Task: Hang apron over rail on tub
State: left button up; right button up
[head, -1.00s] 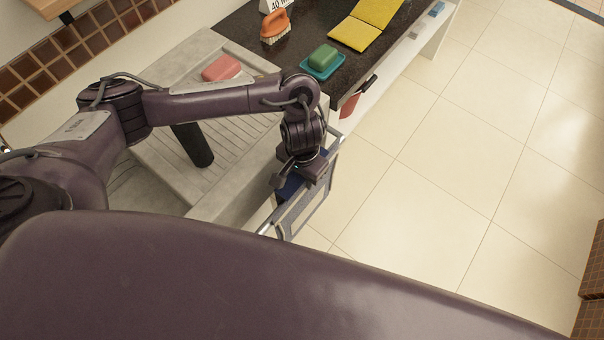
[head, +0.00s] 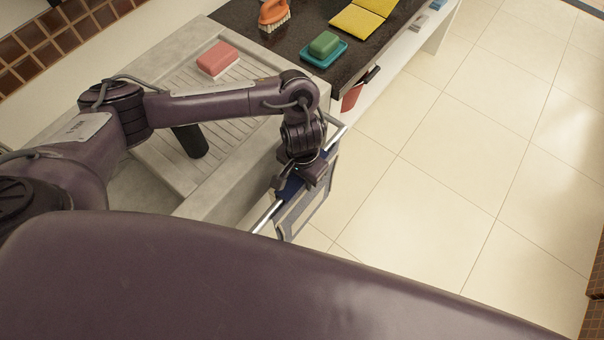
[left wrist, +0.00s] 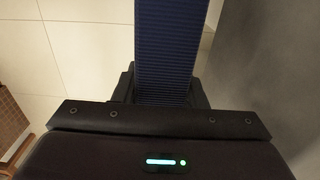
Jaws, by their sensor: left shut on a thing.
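The apron (head: 291,187) is dark blue with a grey-edged panel hanging at the floor side of the tub. My left gripper (head: 301,182) is shut on it from above, at the metal rail (head: 264,217). In the left wrist view the ribbed blue apron (left wrist: 168,50) runs between the dark fingers. The rail runs along the outer side of the grey stone tub (head: 228,193). The gripper and cloth hide the rail's middle, so I cannot tell whether the apron lies over it. My right gripper is not in view.
The tiled floor (head: 450,150) on the right is clear.

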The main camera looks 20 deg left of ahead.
pick_arm(q)
jog(key=o, duration=1.2)
